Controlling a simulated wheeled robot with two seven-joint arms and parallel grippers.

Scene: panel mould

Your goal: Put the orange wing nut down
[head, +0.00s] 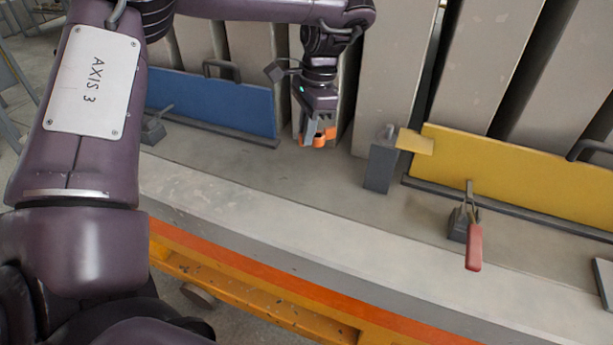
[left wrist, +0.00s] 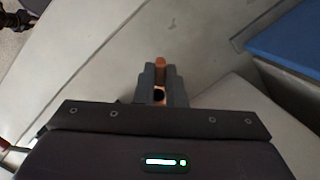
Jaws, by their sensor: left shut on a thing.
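The orange wing nut (head: 319,142) is between the fingertips of my left gripper (head: 316,133), which is shut on it. In the head view it hangs above the grey bench, between the blue panel and the grey post. In the left wrist view the wing nut (left wrist: 159,94) shows as orange parts with a dark hole between the grey fingers of my left gripper (left wrist: 160,84). The fingers hide part of it. I cannot tell how high it is above the surface. My right gripper is not in view.
A blue panel (head: 212,104) with a handle stands at the left. A grey post (head: 381,165) with a yellow plate (head: 416,142) stands right of the gripper, beside a yellow panel (head: 520,175). A red-handled clamp (head: 473,245) sits in front.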

